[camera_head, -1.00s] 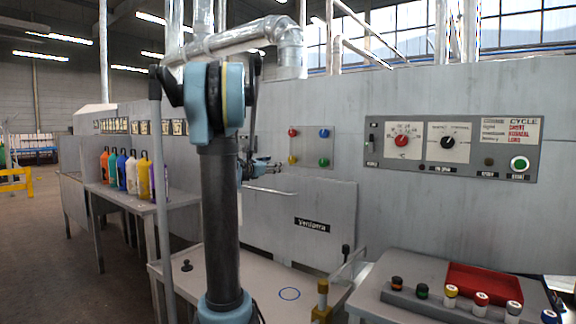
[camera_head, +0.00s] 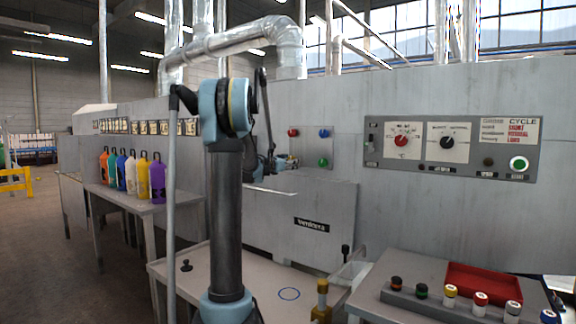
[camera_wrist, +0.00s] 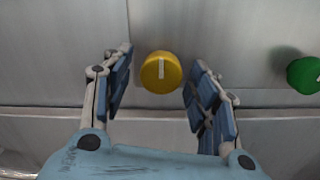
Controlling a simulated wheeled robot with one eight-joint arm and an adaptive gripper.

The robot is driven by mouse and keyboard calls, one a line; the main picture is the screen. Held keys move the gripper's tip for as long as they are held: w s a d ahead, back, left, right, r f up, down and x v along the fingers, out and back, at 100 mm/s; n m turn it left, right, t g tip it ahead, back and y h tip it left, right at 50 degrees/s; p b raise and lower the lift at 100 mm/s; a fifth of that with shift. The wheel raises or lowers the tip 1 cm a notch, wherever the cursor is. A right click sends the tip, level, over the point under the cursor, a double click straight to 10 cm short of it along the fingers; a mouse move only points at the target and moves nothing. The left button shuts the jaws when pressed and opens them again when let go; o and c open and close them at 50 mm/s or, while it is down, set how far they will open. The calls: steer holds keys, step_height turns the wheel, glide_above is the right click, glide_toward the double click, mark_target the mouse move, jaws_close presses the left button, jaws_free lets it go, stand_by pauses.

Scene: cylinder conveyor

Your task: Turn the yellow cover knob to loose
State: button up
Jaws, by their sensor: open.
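The yellow cover knob (camera_wrist: 160,72) is round with a white line that stands upright, on the grey machine wall. My gripper (camera_wrist: 160,76) is open, with one finger on each side of the knob in the wrist view. Small gaps show between the fingers and the knob, and I cannot tell how far the fingertips are from the wall. In the head view my gripper (camera_head: 289,162) is at the lower left of the knob plate (camera_head: 309,147) and hides the yellow knob.
The green knob (camera_wrist: 305,75) is to the right of the yellow one. The red knob (camera_head: 293,132) and blue knob (camera_head: 325,133) are above. A table (camera_head: 240,270) stands below the wall. A dial panel (camera_head: 450,147) is to the right.

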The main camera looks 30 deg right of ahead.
steer(key=c, duration=1.1)
steer(key=shift+o, duration=0.2)
steer(key=shift+m, duration=0.7)
steer(key=o, duration=1.1)
steer(key=shift+c, duration=0.2)
